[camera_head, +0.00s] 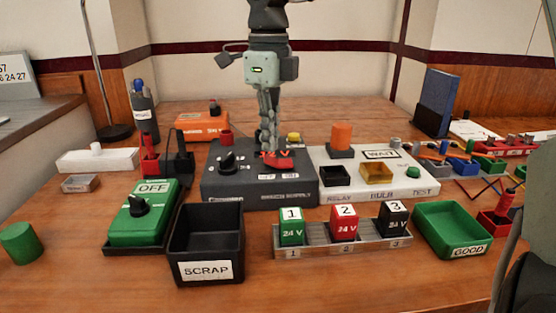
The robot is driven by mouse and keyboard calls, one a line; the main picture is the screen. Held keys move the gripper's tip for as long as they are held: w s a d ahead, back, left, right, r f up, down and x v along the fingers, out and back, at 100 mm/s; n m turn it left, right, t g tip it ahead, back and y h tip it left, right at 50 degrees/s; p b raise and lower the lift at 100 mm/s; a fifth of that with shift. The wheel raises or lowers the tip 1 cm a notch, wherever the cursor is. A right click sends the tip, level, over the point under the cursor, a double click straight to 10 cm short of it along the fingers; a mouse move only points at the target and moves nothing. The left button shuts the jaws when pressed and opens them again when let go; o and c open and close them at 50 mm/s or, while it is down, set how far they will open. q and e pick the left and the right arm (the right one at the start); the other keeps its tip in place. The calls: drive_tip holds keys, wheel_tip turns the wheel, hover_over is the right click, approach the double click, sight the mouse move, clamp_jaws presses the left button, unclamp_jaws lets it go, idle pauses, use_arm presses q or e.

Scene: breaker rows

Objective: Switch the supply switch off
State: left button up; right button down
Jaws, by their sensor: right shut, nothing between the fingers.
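A dark grey box (222,193) stands mid-table with a black rotary knob (228,162) on its left. On its right part is a red switch-like piece (280,162), with two small white labels in front of it that are too small to read surely. My right gripper (268,153) points down at this red piece, its fingers shut and empty. The fingertips overlap the red piece in the picture; I cannot tell whether they touch it. They partly hide it, so its setting is unclear. My left gripper is not in view.
A green box (125,228) marked OFF with a black knob stands front left, beside a black SCRAP bin (207,228). A rack (318,236) holds numbered 24 V blocks.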

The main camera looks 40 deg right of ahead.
sight(270, 159)
drive_tip(key=shift+f+b, duration=0.8)
drive_tip(key=shift+f, duration=0.35)
drive_tip(key=shift+r, duration=0.1)
idle(0.3)
drive_tip(key=shift+r+p, duration=2.5)
drive_tip(key=shift+r, duration=0.95)
